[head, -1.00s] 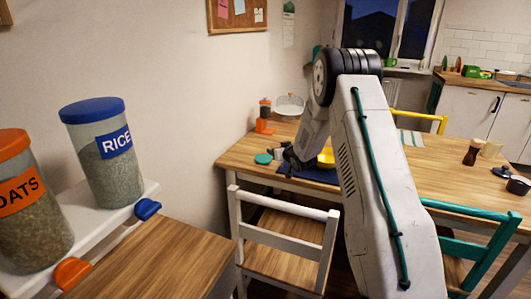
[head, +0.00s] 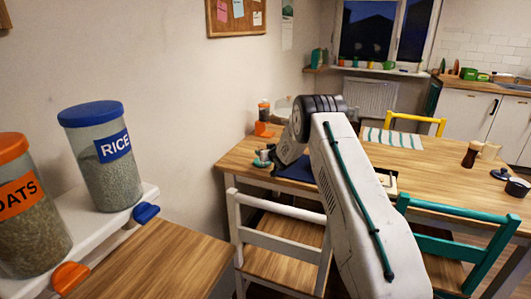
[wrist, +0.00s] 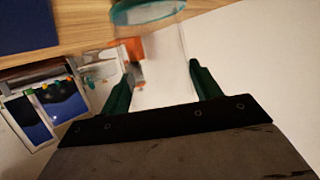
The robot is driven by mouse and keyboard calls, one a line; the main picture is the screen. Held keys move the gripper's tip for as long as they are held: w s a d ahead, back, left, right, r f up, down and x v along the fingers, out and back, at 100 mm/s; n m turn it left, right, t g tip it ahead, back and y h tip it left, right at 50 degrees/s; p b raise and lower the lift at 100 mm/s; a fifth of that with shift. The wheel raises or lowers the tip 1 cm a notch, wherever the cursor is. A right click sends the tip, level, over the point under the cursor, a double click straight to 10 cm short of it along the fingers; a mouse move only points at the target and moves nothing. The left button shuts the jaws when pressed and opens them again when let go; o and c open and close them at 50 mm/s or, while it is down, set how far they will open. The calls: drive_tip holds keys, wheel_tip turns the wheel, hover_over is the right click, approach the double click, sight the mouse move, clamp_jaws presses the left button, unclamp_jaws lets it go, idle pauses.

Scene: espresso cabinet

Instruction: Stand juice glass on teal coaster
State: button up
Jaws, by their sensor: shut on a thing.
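My gripper (wrist: 160,85) is shut on the juice glass (wrist: 165,65), a clear see-through glass between its dark green fingers in the wrist view. The teal coaster (wrist: 148,14) is at the top edge of the wrist view, at the far end of the glass. In the head view the coaster (head: 261,164) lies at the near left corner of the wooden table, and my gripper is right beside or over it. The glass is hard to make out there. I cannot tell whether it touches the coaster.
An orange-based container (head: 264,120) stands behind the coaster near the wall. A dark blue mat (head: 296,168) lies to the right of it. A white chair (head: 275,240) stands at the table's front edge. The table (head: 236,158) is bare left of the coaster.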

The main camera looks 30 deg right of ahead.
drive_tip(key=o, duration=1.1)
drive_tip(key=shift+o, duration=0.2)
